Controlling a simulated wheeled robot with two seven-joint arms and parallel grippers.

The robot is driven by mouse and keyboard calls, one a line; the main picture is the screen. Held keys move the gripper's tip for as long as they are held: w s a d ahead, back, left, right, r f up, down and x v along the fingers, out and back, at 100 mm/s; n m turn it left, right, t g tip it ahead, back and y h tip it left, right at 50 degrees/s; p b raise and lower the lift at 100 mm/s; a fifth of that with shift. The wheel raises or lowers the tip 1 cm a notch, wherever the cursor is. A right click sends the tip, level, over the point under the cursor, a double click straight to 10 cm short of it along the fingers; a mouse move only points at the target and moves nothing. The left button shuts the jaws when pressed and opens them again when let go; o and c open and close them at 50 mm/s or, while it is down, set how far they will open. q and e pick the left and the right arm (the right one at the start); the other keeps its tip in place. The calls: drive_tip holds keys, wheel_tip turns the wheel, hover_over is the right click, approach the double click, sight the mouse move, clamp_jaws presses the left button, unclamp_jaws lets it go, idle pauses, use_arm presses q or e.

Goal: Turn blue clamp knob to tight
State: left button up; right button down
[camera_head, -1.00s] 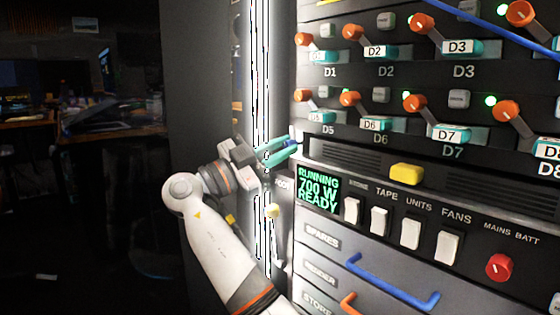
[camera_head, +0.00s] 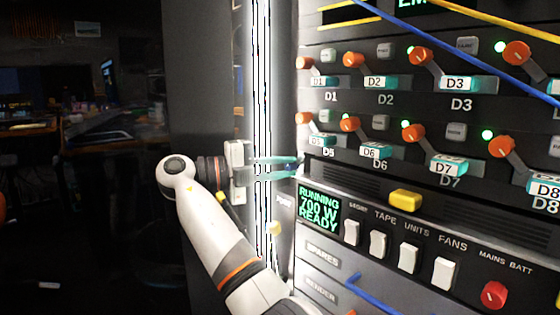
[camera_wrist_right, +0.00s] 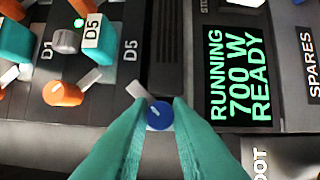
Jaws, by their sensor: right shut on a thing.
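The blue clamp knob (camera_wrist_right: 159,115) is small and round with a pale mark on its face. It sits at the panel's edge, between the fingertips in the right wrist view. My right gripper (camera_wrist_right: 158,118) has teal fingers and is shut on the knob. In the head view my right gripper (camera_head: 297,168) reaches from the left to the panel's left edge, its fingers about level. The knob is mostly hidden by the fingers there. A grey lever-like piece (camera_wrist_right: 138,91) lies just beside the knob. My left gripper is not in view.
Right of the fingers are orange-knobbed levers with teal labels, such as D5 (camera_head: 318,141). Blue and yellow cables cross the upper panel.

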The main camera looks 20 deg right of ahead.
drive_tip(key=m, duration=0.1)
drive_tip(key=m+y+p, duration=0.1)
drive_tip(key=m, duration=0.1)
drive_tip(key=m+t+y+p, duration=0.1)
drive_tip(key=m, duration=0.1)
drive_tip(key=shift+d+r, duration=0.15)
drive_tip(key=shift+r, duration=0.15)
drive_tip(key=shift+m, duration=0.3)
drive_tip(key=c, duration=1.3)
unclamp_jaws()
drive_tip(key=shift+d+f, duration=0.1)
drive_tip(key=shift+c, duration=0.2)
